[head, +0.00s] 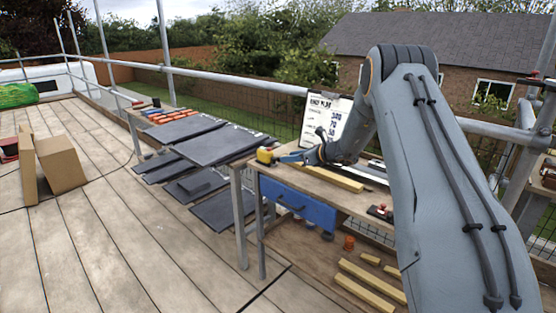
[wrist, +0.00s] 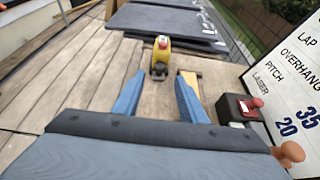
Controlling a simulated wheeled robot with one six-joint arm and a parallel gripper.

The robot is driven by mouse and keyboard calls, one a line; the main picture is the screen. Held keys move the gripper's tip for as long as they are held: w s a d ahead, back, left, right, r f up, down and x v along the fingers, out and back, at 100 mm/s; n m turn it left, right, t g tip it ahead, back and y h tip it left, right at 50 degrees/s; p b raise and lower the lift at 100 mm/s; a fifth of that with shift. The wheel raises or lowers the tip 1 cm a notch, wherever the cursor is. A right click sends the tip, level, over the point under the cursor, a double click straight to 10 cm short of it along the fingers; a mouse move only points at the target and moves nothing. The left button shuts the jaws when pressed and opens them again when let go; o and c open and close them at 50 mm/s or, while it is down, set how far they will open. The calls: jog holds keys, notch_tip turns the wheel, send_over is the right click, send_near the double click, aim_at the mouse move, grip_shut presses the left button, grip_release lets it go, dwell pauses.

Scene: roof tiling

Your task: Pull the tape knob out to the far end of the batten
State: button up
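The yellow tape measure (head: 265,155) sits at the left end of the workbench. In the wrist view the tape (wrist: 162,46) has a small red spot on top and a dark part facing me. I cannot clearly tell which part is the knob. The batten (head: 336,179) is a pale wooden strip lying along the bench; a bit of it (wrist: 189,77) shows beside the right finger. My gripper (wrist: 160,80) is open, its blue fingers on either side of the tape's near end, with a gap on both sides. In the head view my gripper (head: 293,157) is just right of the tape.
A whiteboard with numbers (head: 328,117) stands behind the bench. A black and red device (wrist: 241,108) lies right of my gripper. Stacked dark slates (head: 222,145) lie left of the bench, with a blue drawer (head: 298,203) below its top.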

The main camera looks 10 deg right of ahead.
aim_at(275, 158)
jog(key=x, duration=0.7)
jog(key=shift+w+a+p, duration=0.2)
jog(key=shift+w+p, duration=0.15)
jog(key=shift+p, duration=0.05)
jog(key=shift+s, duration=0.1)
grip_shut()
